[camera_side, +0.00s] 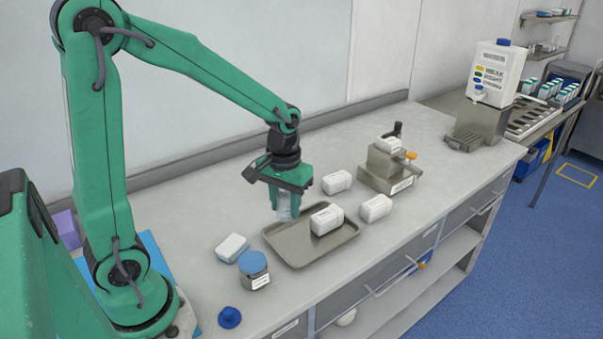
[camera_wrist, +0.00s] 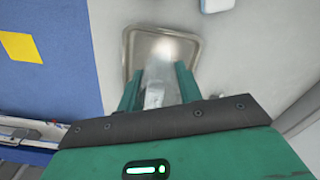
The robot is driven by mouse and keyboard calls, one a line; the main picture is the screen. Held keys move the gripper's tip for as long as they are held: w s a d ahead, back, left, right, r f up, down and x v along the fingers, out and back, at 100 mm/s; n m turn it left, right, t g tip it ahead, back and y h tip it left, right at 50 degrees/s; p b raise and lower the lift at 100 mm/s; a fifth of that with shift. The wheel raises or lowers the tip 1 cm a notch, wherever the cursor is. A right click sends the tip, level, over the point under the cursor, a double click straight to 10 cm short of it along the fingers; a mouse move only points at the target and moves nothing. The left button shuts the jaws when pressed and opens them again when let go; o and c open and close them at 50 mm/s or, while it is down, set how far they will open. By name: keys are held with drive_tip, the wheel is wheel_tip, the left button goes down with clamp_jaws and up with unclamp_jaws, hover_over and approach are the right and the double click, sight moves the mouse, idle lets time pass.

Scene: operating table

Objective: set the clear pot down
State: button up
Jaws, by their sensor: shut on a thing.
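The clear pot (camera_side: 287,206) is held in my gripper (camera_side: 284,192), which is shut on it. In the side view the pot hangs below the jaws, roughly upright, at the far left edge of the metal tray (camera_side: 284,251). I cannot tell whether its base touches anything. In the wrist view the pot (camera_wrist: 157,84) is between the fingers of my gripper (camera_wrist: 160,82), with the tray (camera_wrist: 129,48) beyond it. The pot's sides are partly hidden by the fingers.
A blue-lidded jar (camera_side: 254,269), a white-and-blue block (camera_side: 231,248) and a blue cap (camera_side: 230,317) are front left. A metal device (camera_side: 386,172) stands behind the tray.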

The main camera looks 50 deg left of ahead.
drive_tip(key=s+d, duration=0.2)
drive_tip(key=d, duration=0.7)
drive_tip(key=shift+d+r, duration=0.25)
drive_tip(key=shift+d, duration=0.15)
drive_tip(key=shift+a, duration=0.1)
hover_over(295, 244)
wheel_tip(295, 244, down, 7)
drive_tip(key=shift+w, duration=0.1)
drive_tip(key=shift+f, duration=2)
drive_tip(key=shift+f, duration=0.15)
drive_tip(key=o, duration=1)
